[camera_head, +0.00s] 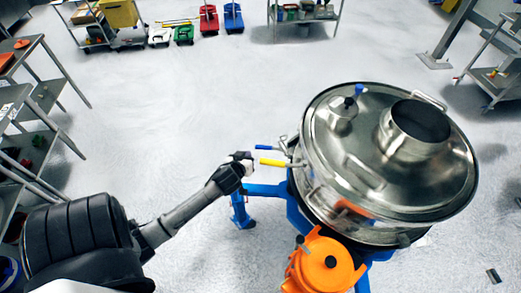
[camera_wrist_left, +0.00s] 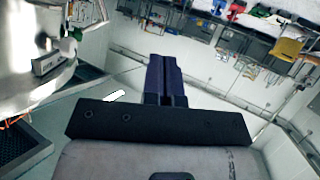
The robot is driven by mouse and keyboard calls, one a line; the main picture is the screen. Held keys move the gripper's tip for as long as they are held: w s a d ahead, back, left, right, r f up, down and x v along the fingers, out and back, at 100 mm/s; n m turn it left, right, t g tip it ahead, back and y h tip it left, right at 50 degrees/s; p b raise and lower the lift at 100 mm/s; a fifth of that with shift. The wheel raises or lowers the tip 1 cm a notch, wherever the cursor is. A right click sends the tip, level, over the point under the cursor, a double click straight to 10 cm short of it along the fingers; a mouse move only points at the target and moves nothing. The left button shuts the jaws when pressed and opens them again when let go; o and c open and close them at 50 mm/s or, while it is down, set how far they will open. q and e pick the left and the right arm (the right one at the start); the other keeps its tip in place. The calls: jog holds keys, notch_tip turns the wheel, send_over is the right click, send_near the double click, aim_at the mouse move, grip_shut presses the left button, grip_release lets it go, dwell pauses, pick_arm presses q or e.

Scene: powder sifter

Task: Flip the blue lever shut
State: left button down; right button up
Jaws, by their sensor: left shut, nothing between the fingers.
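The steel powder sifter (camera_head: 390,165) has a round lid and stands on a blue frame (camera_head: 262,189) at the right. A blue lever (camera_head: 267,147) sticks out to the left from its rim. A yellow lever (camera_head: 273,162) sticks out just below it in the picture. My left gripper (camera_head: 246,157) is shut and empty, a short way left of both lever tips. In the left wrist view its closed fingers (camera_wrist_left: 164,80) show in the middle, and part of the sifter (camera_wrist_left: 30,55) fills the left. The blue lever cannot be made out there. My right gripper is not in view.
An orange part with black knobs (camera_head: 325,264) sits at the sifter's lower front. The lid carries an open steel collar (camera_head: 415,125) and a small blue-topped fitting (camera_head: 343,112). Steel shelves (camera_head: 40,95) stand at the left. The floor between is clear.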

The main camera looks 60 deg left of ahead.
pick_arm(q)
jog(key=shift+w+r+n, duration=0.15)
jog(key=shift+w+n, duration=0.05)
jog(key=shift+n, duration=0.1)
jog(key=shift+t, duration=0.3)
jog(key=shift+w, duration=0.1)
jog(key=b, duration=0.1)
send_over(261, 148)
jog(key=s+d, duration=0.2)
jog(key=s, duration=0.1)
notch_tip(261, 148, down, 4)
jog(key=f, duration=0.1)
jog(key=w, duration=0.1)
jog(key=f+b, duration=0.1)
jog(key=shift+w+a+f, duration=0.25)
jog(key=shift+a+f, duration=0.05)
jog(key=shift+f, duration=0.05)
jog(key=shift+w+f, duration=0.25)
jog(key=shift+f, duration=0.25)
